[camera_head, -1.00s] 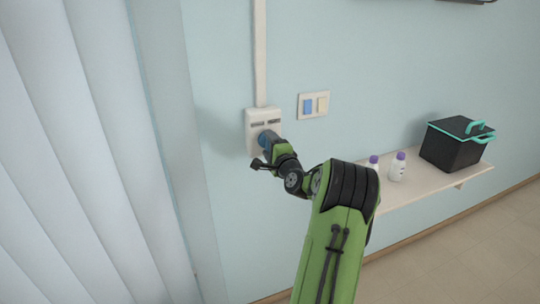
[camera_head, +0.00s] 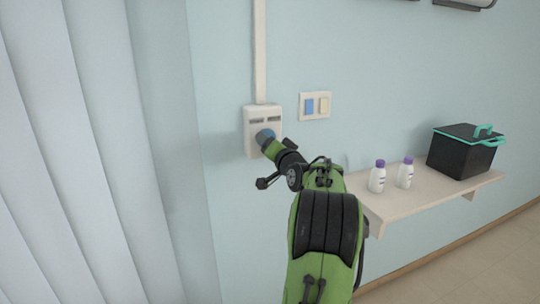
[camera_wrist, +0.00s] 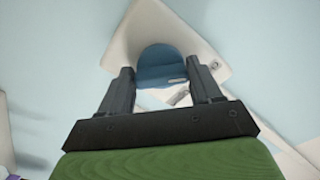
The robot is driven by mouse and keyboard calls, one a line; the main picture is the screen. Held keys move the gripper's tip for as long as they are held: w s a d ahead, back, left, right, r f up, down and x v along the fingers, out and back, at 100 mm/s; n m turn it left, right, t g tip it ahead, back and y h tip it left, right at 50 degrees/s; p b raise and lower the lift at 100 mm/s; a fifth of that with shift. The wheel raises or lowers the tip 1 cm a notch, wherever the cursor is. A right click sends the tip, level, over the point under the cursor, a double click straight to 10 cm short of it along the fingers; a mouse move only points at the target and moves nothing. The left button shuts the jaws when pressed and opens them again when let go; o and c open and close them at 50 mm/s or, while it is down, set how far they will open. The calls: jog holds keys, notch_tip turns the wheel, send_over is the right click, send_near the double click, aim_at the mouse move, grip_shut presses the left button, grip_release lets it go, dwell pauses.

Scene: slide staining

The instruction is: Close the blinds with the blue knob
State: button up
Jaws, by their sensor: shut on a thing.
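The blue knob (camera_head: 265,137) sits on a white control box (camera_head: 250,118) on the wall, below a vertical white conduit. In the wrist view the blue knob (camera_wrist: 162,66) lies between the two fingers of my gripper (camera_wrist: 160,82), which is shut on it. The white box plate (camera_wrist: 215,62) looks tilted behind the knob in that view. In the head view my gripper (camera_head: 268,140) reaches the box from the lower right and partly hides the knob. The blinds (camera_head: 85,150) hang at the left as broad, pale vertical slats, with slats spread across the visible part.
A switch plate (camera_head: 315,105) with a blue and a cream rocker is right of the box. A wall shelf (camera_head: 415,194) at right holds two white bottles with purple caps (camera_head: 377,178) and a black box with teal handles (camera_head: 462,155). The wall between blinds and box is clear.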

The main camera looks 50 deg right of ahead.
jog(key=shift+f+n+b, duration=0.25)
jog(key=shift+n+b, duration=0.65)
jog(key=shift+n, duration=0.3)
jog(key=o, duration=1.1)
jog(key=shift+r, duration=0.15)
jog(key=shift+c, duration=0.2)
jog(key=shift+s, duration=0.1)
jog(key=b+v, duration=0.1)
jog(key=v, duration=1.4)
jog(key=shift+s+a, duration=0.15)
jog(key=shift+s, duration=0.15)
